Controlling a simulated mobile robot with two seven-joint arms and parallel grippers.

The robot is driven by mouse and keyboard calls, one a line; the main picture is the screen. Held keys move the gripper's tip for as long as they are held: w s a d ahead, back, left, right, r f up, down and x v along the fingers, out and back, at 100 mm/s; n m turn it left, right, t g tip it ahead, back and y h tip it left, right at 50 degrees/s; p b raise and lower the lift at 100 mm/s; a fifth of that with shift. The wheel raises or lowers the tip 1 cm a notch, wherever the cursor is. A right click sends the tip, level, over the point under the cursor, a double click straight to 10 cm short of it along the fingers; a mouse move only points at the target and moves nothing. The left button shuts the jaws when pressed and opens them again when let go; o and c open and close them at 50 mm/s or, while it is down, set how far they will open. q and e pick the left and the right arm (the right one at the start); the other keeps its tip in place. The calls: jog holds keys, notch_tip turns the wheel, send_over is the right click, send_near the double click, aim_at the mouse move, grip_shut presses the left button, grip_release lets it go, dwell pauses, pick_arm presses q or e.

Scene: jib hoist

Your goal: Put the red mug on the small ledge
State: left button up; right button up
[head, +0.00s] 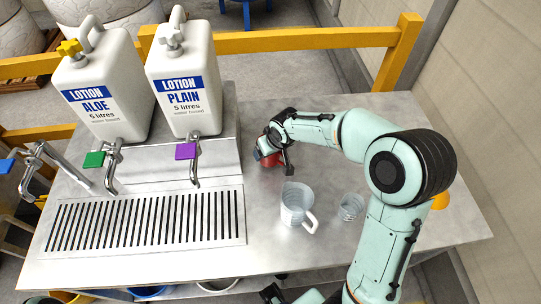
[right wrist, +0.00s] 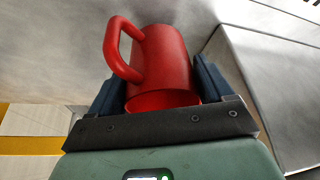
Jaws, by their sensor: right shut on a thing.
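The red mug (head: 270,161) is mostly hidden behind my right gripper (head: 271,150) in the head view, near the middle of the metal table. In the right wrist view the red mug (right wrist: 166,65) sits between the two dark fingers of my right gripper (right wrist: 160,88), which is shut on it. Its handle points to the left and its open rim faces the palm. I cannot tell whether it touches the table. Part of my left gripper (head: 271,293) shows at the bottom edge, by the table's front; its fingers are unclear. I cannot single out a small ledge with certainty.
A raised metal step with two lotion canisters (head: 108,88) (head: 185,85) stands left of the mug, above a slotted drip tray (head: 147,221) and taps. A clear jug (head: 296,204) and a clear beaker (head: 351,207) stand in front. A yellow rail (head: 300,40) runs behind.

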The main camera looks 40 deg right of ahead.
jog(key=shift+f, duration=1.55)
jog(key=shift+f, duration=0.2)
jog(key=o, duration=0.9)
